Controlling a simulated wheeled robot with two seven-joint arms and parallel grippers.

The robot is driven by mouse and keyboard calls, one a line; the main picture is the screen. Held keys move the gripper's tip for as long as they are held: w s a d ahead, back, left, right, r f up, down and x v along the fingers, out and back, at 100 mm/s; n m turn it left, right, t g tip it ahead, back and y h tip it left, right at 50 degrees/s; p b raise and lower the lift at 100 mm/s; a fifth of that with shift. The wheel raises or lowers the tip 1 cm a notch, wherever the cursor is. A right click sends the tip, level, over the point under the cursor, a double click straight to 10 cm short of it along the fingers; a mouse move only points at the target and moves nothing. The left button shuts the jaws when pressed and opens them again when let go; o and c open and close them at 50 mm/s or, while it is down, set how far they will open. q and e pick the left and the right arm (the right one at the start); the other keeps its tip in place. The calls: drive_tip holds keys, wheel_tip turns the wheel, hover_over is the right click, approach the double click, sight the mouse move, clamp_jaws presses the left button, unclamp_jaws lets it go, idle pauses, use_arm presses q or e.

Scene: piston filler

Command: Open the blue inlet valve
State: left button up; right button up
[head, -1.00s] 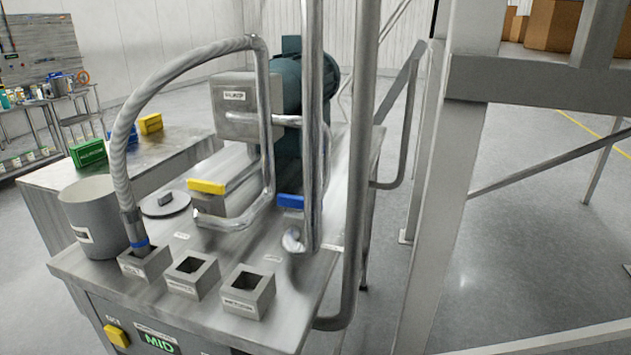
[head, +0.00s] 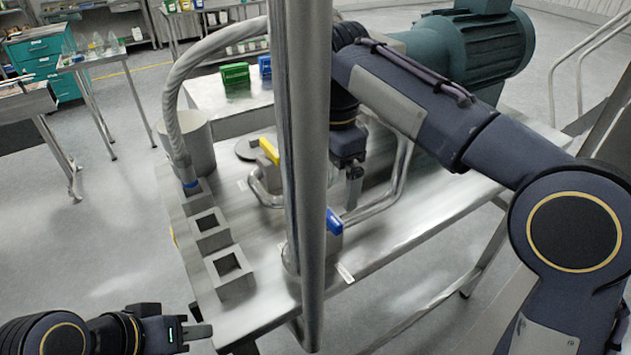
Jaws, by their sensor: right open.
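The blue valve handle (head: 334,222) sits low on the metal skid, just right of the thick upright pipe, which may hide part of it. My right gripper (head: 352,190) points down over the skid, a little above and to the right of the blue handle, and looks apart from it. It is open and holds nothing that I can see. My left gripper (head: 198,332) is at the lower left, off the front corner of the skid and far from the valve. Its jaws are edge-on, so their opening cannot be told.
The upright pipe (head: 305,120) stands in front of the valve. A yellow handle (head: 269,151) is left of it. The hose (head: 172,110) enters one of the square sockets (head: 229,270) along the skid's edge. A green motor (head: 480,45) stands behind my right arm.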

sight(325, 209)
drive_tip(key=shift+w+a+f, duration=0.15)
drive_tip(key=shift+a, duration=0.2)
wheel_tip(325, 209, down, 7)
drive_tip(key=shift+a+f, duration=0.1)
drive_tip(key=shift+f, duration=0.1)
drive_tip(key=c, duration=0.7)
